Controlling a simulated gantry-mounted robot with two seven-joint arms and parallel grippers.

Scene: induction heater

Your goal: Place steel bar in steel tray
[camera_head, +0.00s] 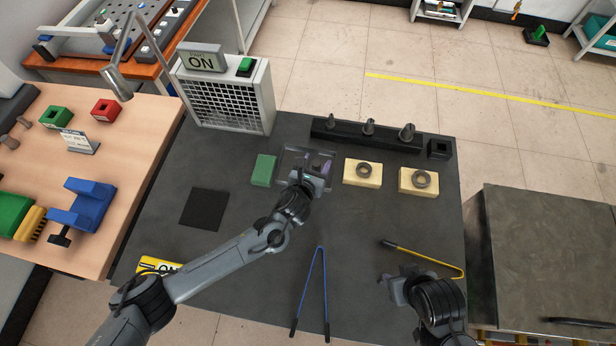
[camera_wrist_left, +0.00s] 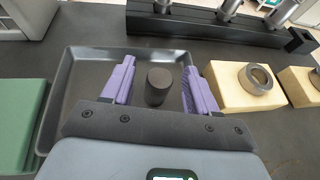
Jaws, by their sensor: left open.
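A short dark cylinder, which looks like the steel bar (camera_wrist_left: 158,88), stands upright inside the tray outline. My left gripper (camera_head: 318,168) is over the tray. In the left wrist view its purple fingers (camera_wrist_left: 158,76) are open on either side of the bar, with gaps on both sides. My right gripper (camera_head: 398,277) hangs over the table's front right; its jaw opening is unclear.
A green block (camera_head: 263,170) is left of the tray. Two cream blocks with rings (camera_head: 362,172) (camera_head: 418,181) are to the right. A black rack (camera_head: 365,138) with several metal pieces stands behind. Blue tongs (camera_head: 320,285) and yellow tongs (camera_head: 430,258) lie in front.

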